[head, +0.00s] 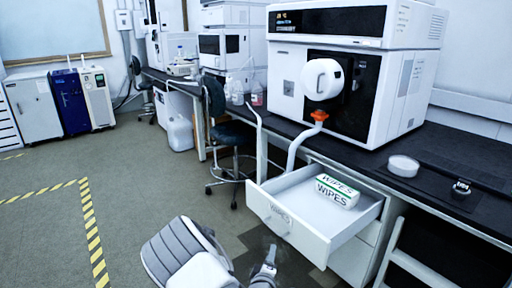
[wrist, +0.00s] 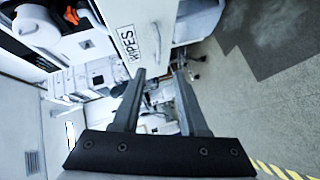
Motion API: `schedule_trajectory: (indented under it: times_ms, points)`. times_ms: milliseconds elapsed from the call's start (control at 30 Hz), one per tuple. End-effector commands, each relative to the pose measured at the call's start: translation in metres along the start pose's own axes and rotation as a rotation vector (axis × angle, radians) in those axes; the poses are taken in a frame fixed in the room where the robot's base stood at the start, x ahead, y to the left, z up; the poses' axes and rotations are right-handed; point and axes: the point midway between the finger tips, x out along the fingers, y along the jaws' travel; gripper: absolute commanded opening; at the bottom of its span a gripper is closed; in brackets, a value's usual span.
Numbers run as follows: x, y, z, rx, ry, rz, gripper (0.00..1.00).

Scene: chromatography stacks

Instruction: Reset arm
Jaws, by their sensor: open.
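My gripper (head: 270,256) is low in front of the open drawer in the head view, beside my grey and white arm. In the wrist view my gripper (wrist: 160,75) shows two dark fingers standing apart with nothing between them. The drawer (head: 290,236) is pulled out below the bench, and my gripper is apart from its front. The drawer front labelled WIPES also shows in the wrist view (wrist: 146,32). A white and green wipes box (head: 337,192) lies inside the drawer.
A large white instrument (head: 345,70) stands on the black bench (head: 460,165). A round white dish (head: 403,165) is at its right. A dark chair (head: 228,130) stands behind the drawer, to the left. Open floor (head: 130,190) with striped tape lies left of my arm.

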Motion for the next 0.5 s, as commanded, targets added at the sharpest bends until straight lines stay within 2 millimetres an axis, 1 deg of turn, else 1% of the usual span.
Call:
schedule_trajectory:
  times_ms: [33,167,267,367,500]
  points:
    - [0.001,0.01,-0.001,0.069,-0.028,-0.032,0.43]
    - [-0.003,0.028,-0.003,0.233,-0.092,-0.133,0.43]
    - [-0.009,0.042,-0.005,0.35,-0.134,-0.209,0.43]
    - [-0.019,0.059,-0.009,0.462,-0.166,-0.279,0.43]
    - [-0.036,0.085,-0.014,0.603,-0.204,-0.375,0.43]
